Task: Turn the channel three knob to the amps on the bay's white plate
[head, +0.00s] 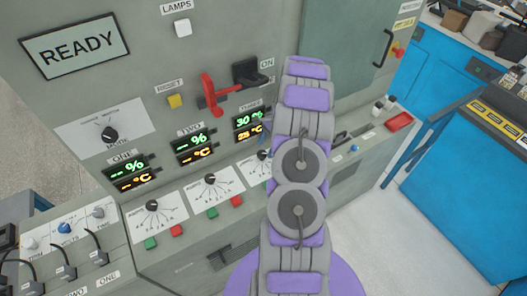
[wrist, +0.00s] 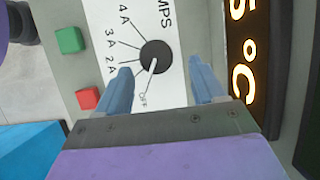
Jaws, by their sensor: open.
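The black channel three knob (wrist: 155,57) sits on a white AMPS dial plate (wrist: 176,88) in the wrist view. Its white mark appears to point toward OFF; 2A, 3A and 4A are printed around it. My gripper (wrist: 158,68) is open, its two blue fingers on either side below the knob, with a gap between them. Contact cannot be told. In the head view the knob (head: 263,155) shows only at its left edge beside my arm, which hides the rest and my gripper. I cannot pick out a bay plate with a readable amps value.
The channel three display (head: 249,124) is lit, as are displays one and two. A green button (wrist: 69,40) and a red button (wrist: 88,98) lie beside the dial. A red lever (head: 213,95) and a black handle (head: 250,73) stick out above. Knobs one (head: 152,205) and two (head: 210,179) are left.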

